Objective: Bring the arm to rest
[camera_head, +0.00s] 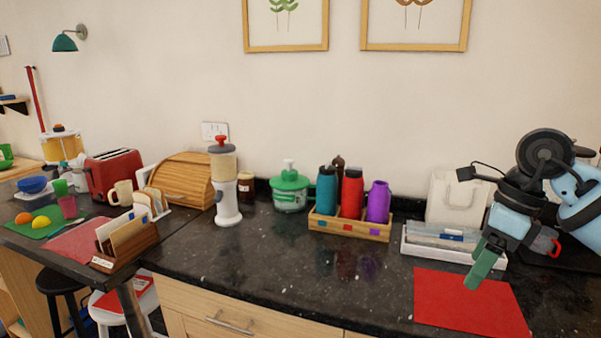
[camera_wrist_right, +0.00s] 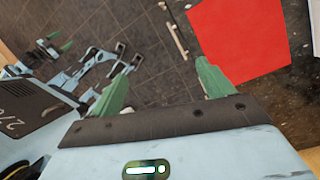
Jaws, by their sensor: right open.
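My right gripper (camera_head: 482,265) hangs over the right part of the dark counter, with its green fingers pointing down near the red mat (camera_head: 468,302). Nothing shows between its fingers. In the right wrist view the two green fingers (camera_wrist_right: 163,78) stand wide apart and empty, with the red mat (camera_wrist_right: 240,40) beyond the right finger. Pale blue parts of my own body show at the left of that view, with small green pieces that may be my left gripper; their state is unclear. My left arm does not show in the head view.
A white tray (camera_head: 420,248) and a white bag (camera_head: 455,200) stand close behind my right gripper. A wooden caddy (camera_head: 375,232) holds teal, red and purple bottles. A grinder (camera_head: 226,190) stands further left. The counter's front middle (camera_head: 320,275) is clear.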

